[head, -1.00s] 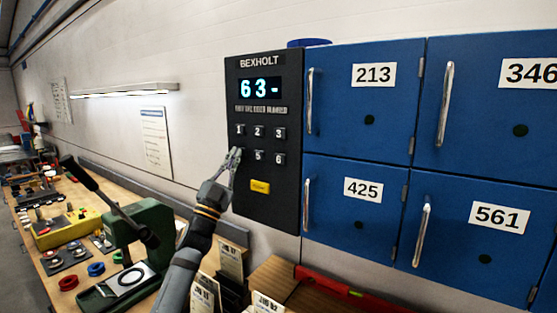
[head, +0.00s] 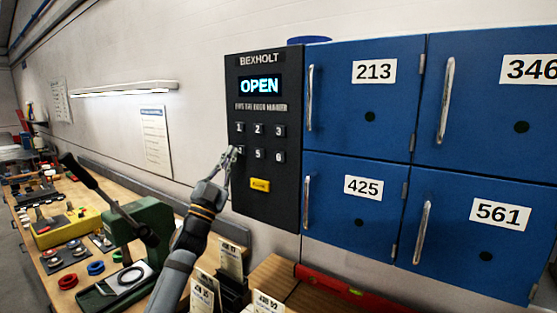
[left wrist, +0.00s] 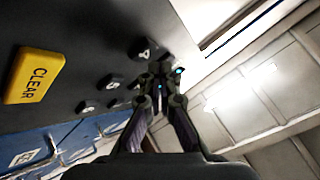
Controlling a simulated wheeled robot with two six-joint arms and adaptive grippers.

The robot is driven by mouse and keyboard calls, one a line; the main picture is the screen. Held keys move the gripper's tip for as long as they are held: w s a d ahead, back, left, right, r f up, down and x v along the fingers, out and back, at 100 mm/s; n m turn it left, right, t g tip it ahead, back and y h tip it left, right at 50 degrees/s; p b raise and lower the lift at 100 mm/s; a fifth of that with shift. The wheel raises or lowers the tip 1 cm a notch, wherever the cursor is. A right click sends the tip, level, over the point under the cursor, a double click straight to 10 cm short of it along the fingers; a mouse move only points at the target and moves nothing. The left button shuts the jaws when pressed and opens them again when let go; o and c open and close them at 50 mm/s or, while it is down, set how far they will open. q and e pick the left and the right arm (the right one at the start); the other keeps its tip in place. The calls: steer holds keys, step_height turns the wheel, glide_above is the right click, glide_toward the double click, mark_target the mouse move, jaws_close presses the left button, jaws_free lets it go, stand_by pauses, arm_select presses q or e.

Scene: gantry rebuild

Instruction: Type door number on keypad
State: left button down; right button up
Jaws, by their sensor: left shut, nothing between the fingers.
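The black keypad panel (head: 265,210) hangs on the wall left of the blue lockers. Its display (head: 259,86) reads OPEN. Keys 1, 2, 3 (head: 258,131), 5 and 6 show; the key left of 5 is mostly hidden by my left gripper (head: 230,152). That gripper is shut and empty, its tips at or just in front of that key; I cannot tell whether they touch. The left wrist view shows the fingertips (left wrist: 163,72) close to the dark keys and the yellow CLEAR key (left wrist: 34,76). My right gripper is out of view.
A green press (head: 150,225) stands on the wooden bench at left. A red level (head: 350,290) lies below the lockers.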

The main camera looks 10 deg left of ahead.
arm_select(q)
steer(key=s+b, duration=0.1)
steer(key=s+a+b, duration=0.1)
steer(key=s+b, duration=0.2)
steer(key=b, duration=0.1)
steer(key=shift+s+a, duration=0.35)
stand_by(0.3)
stand_by(0.9)
